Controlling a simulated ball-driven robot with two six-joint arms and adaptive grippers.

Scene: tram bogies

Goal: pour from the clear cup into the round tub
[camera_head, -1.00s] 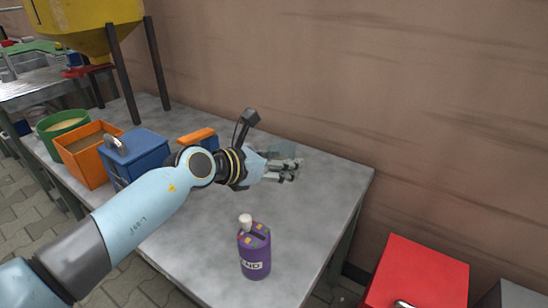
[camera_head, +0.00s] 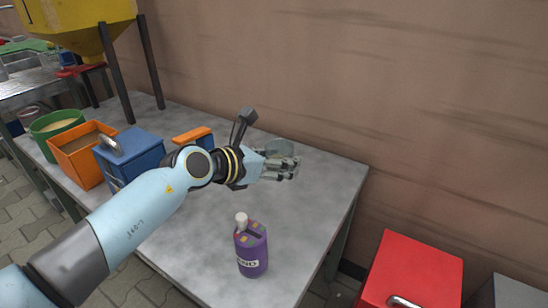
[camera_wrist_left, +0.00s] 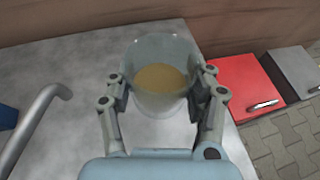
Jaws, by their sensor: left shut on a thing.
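The clear cup (camera_wrist_left: 160,104) is between the fingers of my left gripper (camera_wrist_left: 162,92), which is shut on it. The cup looks roughly upright and holds tan contents (camera_wrist_left: 161,78). In the head view, the left gripper (camera_head: 292,169) is over the far right part of the table, with the cup (camera_head: 283,148) partly hidden behind its fingers. I cannot tell whether the cup touches the tabletop. The round green tub (camera_head: 56,123), with pale contents, stands at the table's far left, well away from the gripper. My right gripper is not in view.
An orange box (camera_head: 84,155) and a blue box (camera_head: 130,158) stand between tub and gripper. A smaller orange-topped thing (camera_head: 192,136) is behind my wrist. A purple bottle (camera_head: 251,250) stands near the front edge. A red cabinet (camera_head: 415,268) is right of the table (camera_head: 205,245).

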